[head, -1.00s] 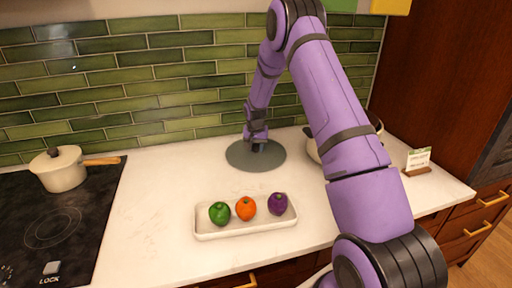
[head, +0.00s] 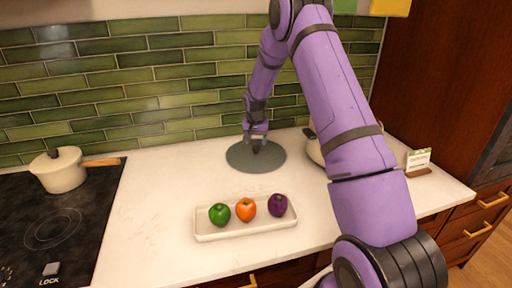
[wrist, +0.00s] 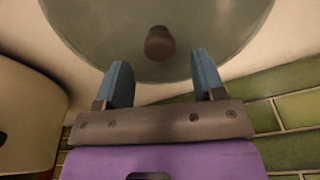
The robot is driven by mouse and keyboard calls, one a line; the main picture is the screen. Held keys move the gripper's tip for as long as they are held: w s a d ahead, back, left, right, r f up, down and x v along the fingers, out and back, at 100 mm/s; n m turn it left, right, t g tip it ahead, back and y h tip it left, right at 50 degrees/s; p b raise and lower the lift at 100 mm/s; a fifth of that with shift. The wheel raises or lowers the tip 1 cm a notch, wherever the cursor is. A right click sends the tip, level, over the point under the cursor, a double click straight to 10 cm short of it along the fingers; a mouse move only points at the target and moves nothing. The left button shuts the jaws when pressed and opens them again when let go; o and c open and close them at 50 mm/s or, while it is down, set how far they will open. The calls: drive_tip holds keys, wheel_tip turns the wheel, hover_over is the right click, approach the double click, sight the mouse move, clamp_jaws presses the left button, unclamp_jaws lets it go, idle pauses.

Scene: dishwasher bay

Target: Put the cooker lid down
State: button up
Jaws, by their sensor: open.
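The cooker lid (head: 242,160) is a round grey-green disc with a dark knob. It lies on the white counter near the tiled wall, and it also shows in the wrist view (wrist: 90,35) with its brown knob (wrist: 159,43). My gripper (head: 256,138) is just above the lid's knob. In the wrist view my gripper (wrist: 162,72) has its two blue fingers spread apart, with the knob beyond the tips and nothing between them. A cream cooker pot (head: 315,150) stands to the right, partly hidden by my arm.
A white tray (head: 215,237) with a green, an orange and a purple vegetable sits at the counter's front. A lidded pot (head: 60,172) is on the black stovetop (head: 30,225). A small sign (head: 418,160) stands at right. The counter left of the lid is clear.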

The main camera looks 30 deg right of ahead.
wheel_tip(320, 180, up, 8)
drive_tip(key=s, duration=0.1)
wheel_tip(320, 180, up, 11)
drive_tip(key=n, duration=0.1)
hover_over(256, 155)
drive_tip(key=s+a, duration=0.5)
drive_tip(key=s, duration=0.1)
drive_tip(key=s+a+r+n+t, duration=0.25)
drive_tip(key=s+a+r, duration=0.35)
drive_tip(key=s+r, duration=0.6)
drive_tip(key=s+a+n, duration=0.2)
drive_tip(key=s+a, duration=0.1)
drive_tip(key=s, duration=1)
drive_tip(key=s+a+n+t+y, duration=0.1)
drive_tip(key=s+a+n, duration=0.1)
drive_tip(key=s, duration=1)
drive_tip(key=shift+s+a+r, duration=0.4)
drive_tip(key=shift+a+r, duration=0.05)
drive_tip(key=shift+a, duration=0.35)
